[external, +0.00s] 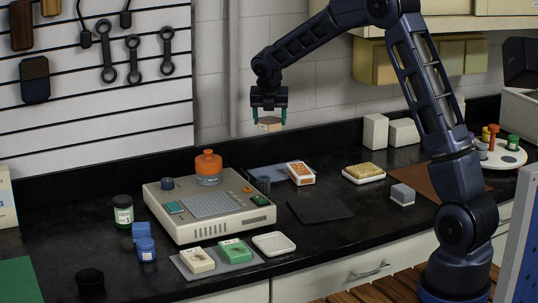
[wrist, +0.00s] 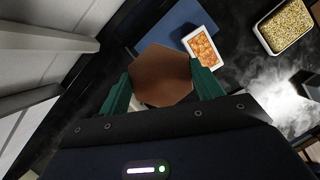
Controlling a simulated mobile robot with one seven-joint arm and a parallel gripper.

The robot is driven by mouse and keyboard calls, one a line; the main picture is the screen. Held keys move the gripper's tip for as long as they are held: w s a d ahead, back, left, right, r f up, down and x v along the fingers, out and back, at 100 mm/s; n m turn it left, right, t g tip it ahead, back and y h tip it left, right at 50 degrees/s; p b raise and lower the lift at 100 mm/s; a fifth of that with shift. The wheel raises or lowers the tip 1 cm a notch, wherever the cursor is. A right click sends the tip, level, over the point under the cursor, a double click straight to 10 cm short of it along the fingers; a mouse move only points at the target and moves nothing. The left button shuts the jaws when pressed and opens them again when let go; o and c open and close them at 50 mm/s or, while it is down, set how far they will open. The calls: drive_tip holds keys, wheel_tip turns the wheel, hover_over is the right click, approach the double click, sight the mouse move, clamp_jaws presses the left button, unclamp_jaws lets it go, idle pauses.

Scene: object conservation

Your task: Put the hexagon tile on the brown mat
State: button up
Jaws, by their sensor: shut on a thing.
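The hexagon tile (external: 270,125) is held up in the air above the back of the black counter. Its brown hexagonal face (wrist: 160,76) fills the middle of the wrist view. My gripper (external: 269,115) is shut on the tile, with a green finger on each side, also seen in the wrist view (wrist: 162,88). The brown mat (external: 420,177) lies flat on the counter at right, partly hidden behind my arm. The tile is well to the left of the mat and higher than it.
A grey block (external: 402,195) stands at the mat's front left edge. A beige machine with an orange bottle (external: 209,167) stands left. White blocks (external: 375,131) stand behind.

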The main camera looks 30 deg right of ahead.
drive_tip(key=s+d+f+m+g+h, duration=0.1)
drive_tip(key=s+d+m, duration=0.4)
drive_tip(key=d, duration=1)
drive_tip(key=s+d+f+m+g+h, duration=0.15)
drive_tip(key=s+d, duration=0.55)
drive_tip(key=d, duration=0.8)
drive_tip(key=s+d+r+m, duration=0.2)
drive_tip(key=s+d, duration=0.6)
drive_tip(key=s+d+r+m, duration=0.2)
drive_tip(key=s+d+r, duration=0.1)
drive_tip(key=s+d, duration=0.5)
drive_tip(key=shift+g, duration=0.35)
drive_tip(key=f, duration=1.9)
drive_tip(key=shift+w+d+f, duration=0.2)
drive_tip(key=shift+f, duration=0.05)
drive_tip(key=o, duration=0.7)
drive_tip(key=shift+f, duration=0.1)
drive_tip(key=shift+c, duration=0.2)
drive_tip(key=o, duration=0.4)
drive_tip(key=shift+o, duration=0.2)
